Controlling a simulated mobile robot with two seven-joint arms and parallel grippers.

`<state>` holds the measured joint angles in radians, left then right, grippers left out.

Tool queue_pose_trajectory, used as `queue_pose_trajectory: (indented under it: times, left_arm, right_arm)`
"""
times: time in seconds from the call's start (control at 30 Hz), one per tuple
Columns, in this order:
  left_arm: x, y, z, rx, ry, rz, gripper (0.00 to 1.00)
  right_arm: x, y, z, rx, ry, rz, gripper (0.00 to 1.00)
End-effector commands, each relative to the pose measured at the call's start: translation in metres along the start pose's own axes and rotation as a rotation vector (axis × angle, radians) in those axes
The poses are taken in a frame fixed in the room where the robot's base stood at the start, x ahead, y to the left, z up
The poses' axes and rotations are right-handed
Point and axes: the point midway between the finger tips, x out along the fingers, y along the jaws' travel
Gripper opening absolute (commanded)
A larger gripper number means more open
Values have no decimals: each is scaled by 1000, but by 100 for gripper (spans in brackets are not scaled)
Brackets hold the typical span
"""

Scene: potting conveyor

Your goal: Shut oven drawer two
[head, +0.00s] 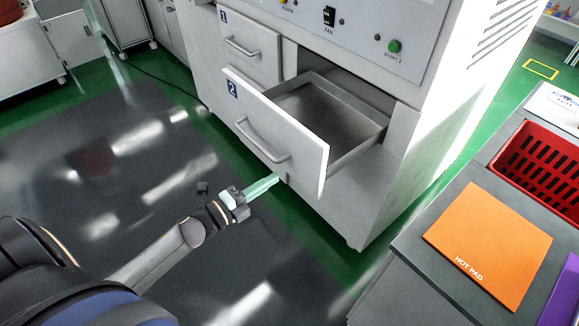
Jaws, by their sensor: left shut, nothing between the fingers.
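Oven drawer two (272,128) is a white drawer front with a blue "2" label and a grey bar handle (261,141). It is pulled out of the white oven cabinet (372,190), and its empty grey inside shows. My left gripper (276,180) is shut and empty, with pale green fingers. Its tips are at the lower part of the drawer front, below the handle; I cannot tell whether they touch it. My right gripper is not in view.
Drawer one (250,45) above is closed. At the right, a dark counter (425,240) holds an orange hot pad (488,243) and a red basket (545,155). A dark cable lies on the floor behind. The floor left of the drawer is mostly clear.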

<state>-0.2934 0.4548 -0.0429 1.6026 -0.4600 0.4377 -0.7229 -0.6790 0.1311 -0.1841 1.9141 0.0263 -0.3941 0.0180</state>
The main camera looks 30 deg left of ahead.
Motion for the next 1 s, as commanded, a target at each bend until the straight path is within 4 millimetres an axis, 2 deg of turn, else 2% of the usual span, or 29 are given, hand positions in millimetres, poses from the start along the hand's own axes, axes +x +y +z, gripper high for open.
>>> queue_pose_trajectory:
  times: [0.03, 0.2, 0.4, 1.0]
  left_arm:
    - [11, -2, 0, 0, 1, -4, 0]
    - [40, -2, 0, -1, -1, -2, 0]
    - [60, 0, 0, -2, 0, -1, 0]
    - [71, 0, 0, -2, 0, -1, 0]
  right_arm:
    - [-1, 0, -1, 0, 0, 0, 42]
    - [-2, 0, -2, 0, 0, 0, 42]
    - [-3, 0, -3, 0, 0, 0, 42]
    - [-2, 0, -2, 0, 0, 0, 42]
